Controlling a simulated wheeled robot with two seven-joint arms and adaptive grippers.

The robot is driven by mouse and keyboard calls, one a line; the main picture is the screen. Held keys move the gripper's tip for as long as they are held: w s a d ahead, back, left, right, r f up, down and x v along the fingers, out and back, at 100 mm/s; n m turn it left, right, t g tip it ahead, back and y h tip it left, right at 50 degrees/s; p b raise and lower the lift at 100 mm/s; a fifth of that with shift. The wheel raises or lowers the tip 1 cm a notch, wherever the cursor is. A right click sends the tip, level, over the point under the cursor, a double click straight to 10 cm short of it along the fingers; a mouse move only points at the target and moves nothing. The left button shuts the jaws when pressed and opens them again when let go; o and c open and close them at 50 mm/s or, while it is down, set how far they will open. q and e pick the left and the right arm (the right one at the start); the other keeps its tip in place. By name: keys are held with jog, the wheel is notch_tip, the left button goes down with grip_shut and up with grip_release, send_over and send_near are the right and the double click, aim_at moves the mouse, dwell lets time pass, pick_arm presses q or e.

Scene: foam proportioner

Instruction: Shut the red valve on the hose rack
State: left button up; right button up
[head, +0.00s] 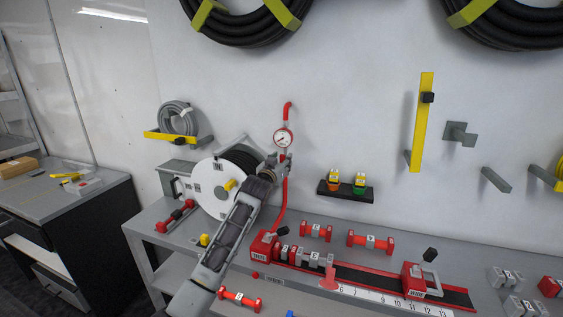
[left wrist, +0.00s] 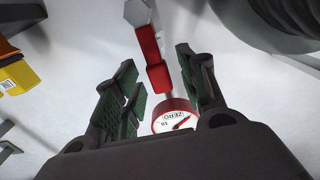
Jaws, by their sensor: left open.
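My left gripper (head: 279,168) is at the hose rack's red pipe, just below the round red-rimmed gauge (head: 283,138). In the left wrist view the two dark, green-padded fingers (left wrist: 160,88) stand apart. A red bar in two segments (left wrist: 149,45), seemingly the red valve's handle, shows between them, with a grey hexagonal piece at its upper end. I cannot tell whether a finger touches it. The gauge also shows in the wrist view (left wrist: 175,118), close to one finger. In the head view the gripper largely hides the valve. My right gripper is not in view.
A white hose reel (head: 208,186) stands left of the gripper on the grey bench. A black shelf (head: 344,191) with two small bottles is on the wall to the right. Red dumbbells (head: 316,232) and a red-ended rail (head: 375,276) occupy the bench.

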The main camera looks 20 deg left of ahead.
pick_arm(q)
jog(key=shift+w, duration=0.15)
grip_shut()
dwell(0.4)
